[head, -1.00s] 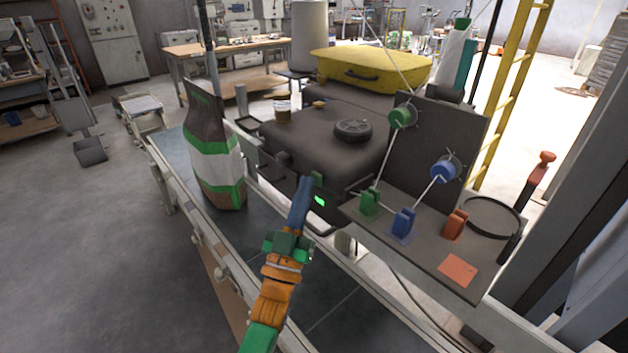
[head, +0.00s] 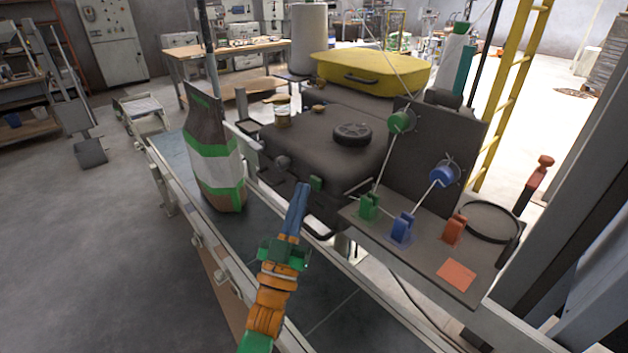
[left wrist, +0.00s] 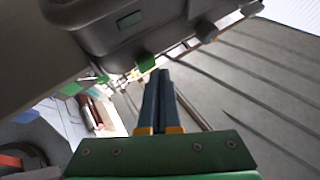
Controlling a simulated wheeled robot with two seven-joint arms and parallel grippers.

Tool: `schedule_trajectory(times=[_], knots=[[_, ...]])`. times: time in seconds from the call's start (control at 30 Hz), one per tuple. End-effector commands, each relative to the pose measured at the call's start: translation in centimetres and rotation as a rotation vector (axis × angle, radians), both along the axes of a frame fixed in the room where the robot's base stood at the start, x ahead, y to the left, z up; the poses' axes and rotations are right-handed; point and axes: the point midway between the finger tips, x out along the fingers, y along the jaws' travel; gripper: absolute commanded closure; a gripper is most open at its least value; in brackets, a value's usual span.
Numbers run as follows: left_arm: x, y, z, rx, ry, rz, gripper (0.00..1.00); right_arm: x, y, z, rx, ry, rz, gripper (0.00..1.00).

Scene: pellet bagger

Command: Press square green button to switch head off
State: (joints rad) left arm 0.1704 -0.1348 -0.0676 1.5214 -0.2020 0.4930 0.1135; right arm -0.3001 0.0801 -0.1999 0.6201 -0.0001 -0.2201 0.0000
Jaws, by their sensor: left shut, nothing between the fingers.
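The square green button (head: 316,183) sits on the front of the dark sealing head (head: 325,140). In the left wrist view the button (left wrist: 146,62) shows just left of and above my fingertips. The small display (left wrist: 130,20) on the head's face is dark, with no lit green. My left gripper (head: 302,188) is shut and empty, its blue fingers together, with the tips close to the button on its left side in the head view. A small gap appears between tips and button. My right gripper is not in view.
A filled bag with green bands (head: 215,165) stands on the conveyor (head: 335,295) to the left. A panel with green and blue rollers and an orange square (head: 457,274) stands at right. A yellow case (head: 372,70) is behind. Floor at left is mostly clear.

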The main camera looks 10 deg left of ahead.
Motion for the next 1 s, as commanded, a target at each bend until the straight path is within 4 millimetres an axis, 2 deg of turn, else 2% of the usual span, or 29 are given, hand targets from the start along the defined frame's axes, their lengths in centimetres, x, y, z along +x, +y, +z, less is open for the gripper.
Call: schedule_trajectory(times=[0.37, 0.8, 1.0], knots=[[-0.4, 0.3, 0.1, 0.001, 0.000, 0.001, 1.00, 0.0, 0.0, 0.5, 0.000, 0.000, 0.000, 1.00], [-3.8, 2.9, 0.2, 0.001, 0.000, 0.000, 1.00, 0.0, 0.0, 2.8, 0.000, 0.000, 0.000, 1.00], [-4.2, 3.3, 0.0, 0.000, -0.001, -0.001, 1.00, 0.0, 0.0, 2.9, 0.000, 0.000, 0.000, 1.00]])
